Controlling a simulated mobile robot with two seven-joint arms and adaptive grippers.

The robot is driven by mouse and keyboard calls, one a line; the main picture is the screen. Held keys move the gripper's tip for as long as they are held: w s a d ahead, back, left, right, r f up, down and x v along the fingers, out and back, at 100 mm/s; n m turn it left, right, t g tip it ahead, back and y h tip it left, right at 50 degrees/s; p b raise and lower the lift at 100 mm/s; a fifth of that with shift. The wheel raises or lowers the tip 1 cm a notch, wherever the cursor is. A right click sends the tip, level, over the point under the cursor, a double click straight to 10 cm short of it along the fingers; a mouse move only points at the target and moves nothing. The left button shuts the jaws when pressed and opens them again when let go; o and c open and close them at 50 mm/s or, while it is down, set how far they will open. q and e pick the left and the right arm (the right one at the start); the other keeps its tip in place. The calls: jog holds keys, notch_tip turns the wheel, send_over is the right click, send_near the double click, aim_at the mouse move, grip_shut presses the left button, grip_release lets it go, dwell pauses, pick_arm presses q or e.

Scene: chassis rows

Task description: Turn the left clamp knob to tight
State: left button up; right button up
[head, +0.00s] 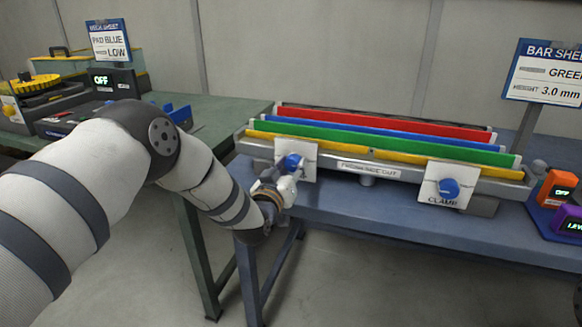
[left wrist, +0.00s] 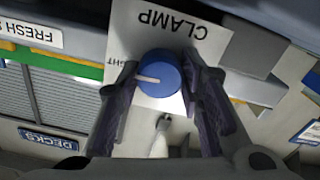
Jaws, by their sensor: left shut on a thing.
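The left clamp knob (head: 293,162) is a blue round knob on a white plate (head: 308,150) at the left front of the bar fixture. In the left wrist view, the knob (left wrist: 160,74) shows upside down with a white pointer line directed left, near the partly hidden TIGHT lettering. My left gripper (head: 286,184) is at this knob, its dark fingers (left wrist: 160,82) shut on opposite sides of it. A second blue clamp knob (head: 448,188) is on the right plate, apart from my gripper. My right gripper is not in view.
The fixture holds red (head: 385,122), blue, green and yellow bars on a blue table (head: 345,208). A bar sheet sign (head: 545,72) and an orange display box (head: 557,189) stand at the right. A green table (head: 225,109) with other equipment is at the left.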

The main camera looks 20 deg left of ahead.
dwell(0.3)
pick_arm(q)
jog(key=o, duration=1.2)
jog(key=shift+c, duration=0.2)
jog(key=s, duration=1.2)
jog(key=shift+a, duration=0.2)
